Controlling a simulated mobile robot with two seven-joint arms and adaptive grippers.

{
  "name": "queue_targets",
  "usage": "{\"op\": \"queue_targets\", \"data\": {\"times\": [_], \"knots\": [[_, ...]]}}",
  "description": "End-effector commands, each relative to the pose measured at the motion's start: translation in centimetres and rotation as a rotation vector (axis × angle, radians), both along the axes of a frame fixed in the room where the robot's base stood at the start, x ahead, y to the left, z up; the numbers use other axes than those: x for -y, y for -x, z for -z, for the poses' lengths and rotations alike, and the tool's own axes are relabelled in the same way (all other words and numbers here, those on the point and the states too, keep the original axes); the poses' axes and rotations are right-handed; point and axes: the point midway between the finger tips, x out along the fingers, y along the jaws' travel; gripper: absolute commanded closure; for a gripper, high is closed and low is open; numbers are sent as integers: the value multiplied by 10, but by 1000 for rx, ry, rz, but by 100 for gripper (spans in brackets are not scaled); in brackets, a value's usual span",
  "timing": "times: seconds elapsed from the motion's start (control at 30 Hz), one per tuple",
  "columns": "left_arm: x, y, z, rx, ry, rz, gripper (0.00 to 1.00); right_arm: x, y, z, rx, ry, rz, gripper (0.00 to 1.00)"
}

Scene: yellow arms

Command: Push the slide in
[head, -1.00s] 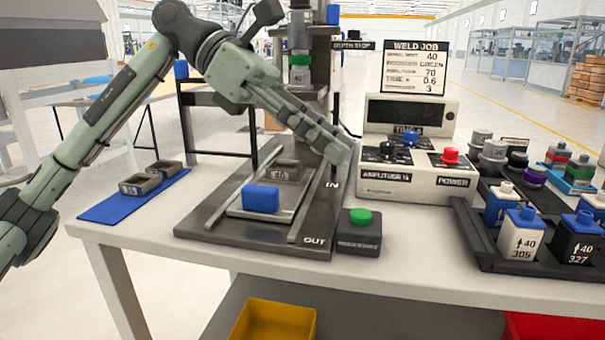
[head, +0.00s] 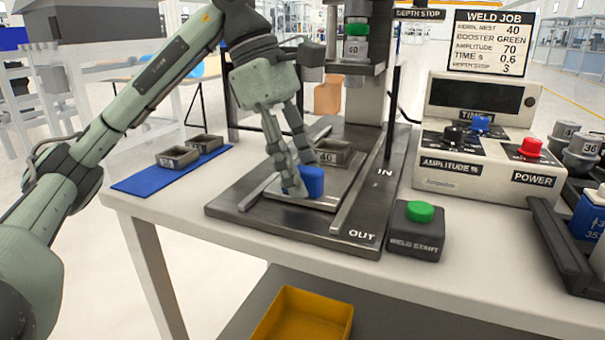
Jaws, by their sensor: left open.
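The slide (head: 262,205) is a grey plate lying between two rails on the dark base of the welder (head: 352,228). It sits toward the end marked OUT, with IN marked farther back along the right rail. A blue block (head: 315,183) stands at the front of the slide, and a grey nest marked 40 (head: 331,154) is behind it. My left gripper (head: 297,182) is open and points down at the blue block. Its fingers are around or against the block's left side and partly hide it; I cannot tell whether they touch. My right gripper is not in view.
A weld start box with a green button (head: 420,212) stands right of the base. The control unit (head: 468,135) is behind it. The welder's column and horn (head: 356,65) rise over the back. A blue mat (head: 150,182) with two grey nests lies left. A yellow bin (head: 303,318) is below.

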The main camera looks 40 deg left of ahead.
Motion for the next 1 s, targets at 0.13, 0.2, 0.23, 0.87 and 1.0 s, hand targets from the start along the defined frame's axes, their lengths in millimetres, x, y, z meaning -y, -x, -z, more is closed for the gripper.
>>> {"op": "queue_targets", "data": {"times": [0.13,0.2,0.23,0.87,1.0], "knots": [[1,0,2,1,1,0,59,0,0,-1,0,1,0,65],[1,0,2,1,1,0,59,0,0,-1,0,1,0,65],[1,0,2,1,1,0,59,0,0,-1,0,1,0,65],[1,0,2,0,1,-1,100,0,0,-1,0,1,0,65],[2,-2,1,0,2,0,100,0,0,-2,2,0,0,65]]}}
